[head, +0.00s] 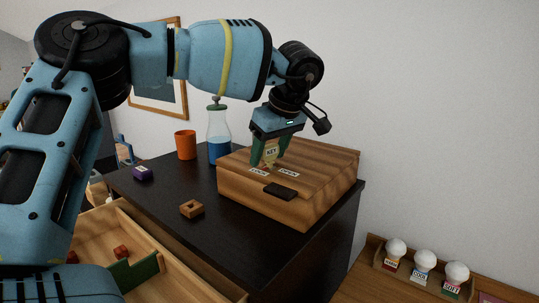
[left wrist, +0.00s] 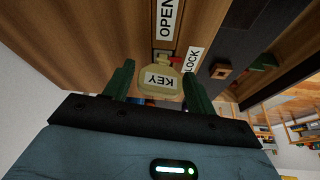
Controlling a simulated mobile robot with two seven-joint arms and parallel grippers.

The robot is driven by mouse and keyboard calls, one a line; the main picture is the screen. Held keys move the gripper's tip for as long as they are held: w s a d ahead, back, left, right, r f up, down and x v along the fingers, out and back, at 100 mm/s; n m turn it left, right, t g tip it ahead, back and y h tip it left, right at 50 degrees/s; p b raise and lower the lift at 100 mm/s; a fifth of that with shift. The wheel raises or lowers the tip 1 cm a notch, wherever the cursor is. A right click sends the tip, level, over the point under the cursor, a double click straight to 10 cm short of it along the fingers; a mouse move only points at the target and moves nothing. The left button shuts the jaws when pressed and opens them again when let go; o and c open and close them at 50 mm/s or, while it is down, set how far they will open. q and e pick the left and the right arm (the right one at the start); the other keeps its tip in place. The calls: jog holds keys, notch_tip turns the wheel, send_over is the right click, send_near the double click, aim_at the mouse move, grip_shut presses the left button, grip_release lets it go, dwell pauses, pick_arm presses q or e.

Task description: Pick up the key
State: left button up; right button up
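The key (head: 270,152) has a flat, pale tan head with the word KEY on it. It stands on top of a wooden box (head: 324,169), beside the LOCK and OPEN labels. My left gripper (head: 271,158) points down over the box, with its green fingers on either side of the key's head. In the left wrist view, the key (left wrist: 160,83) shows between the fingers of my left gripper (left wrist: 159,76), very close to both. I cannot tell whether they press on it. The key's lower end is mostly hidden. My right gripper is not in view.
On the black desktop (head: 235,222) are an orange cup (head: 185,145), a bottle with blue liquid (head: 219,135), a purple block (head: 142,173) and a small wooden block (head: 191,209). An open drawer is below left.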

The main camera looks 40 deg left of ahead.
aim_at(269, 145)
pick_arm(q)
jog(key=c, duration=0.7)
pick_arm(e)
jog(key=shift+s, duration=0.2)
pick_arm(q)
jog(key=shift+r, duration=0.15)
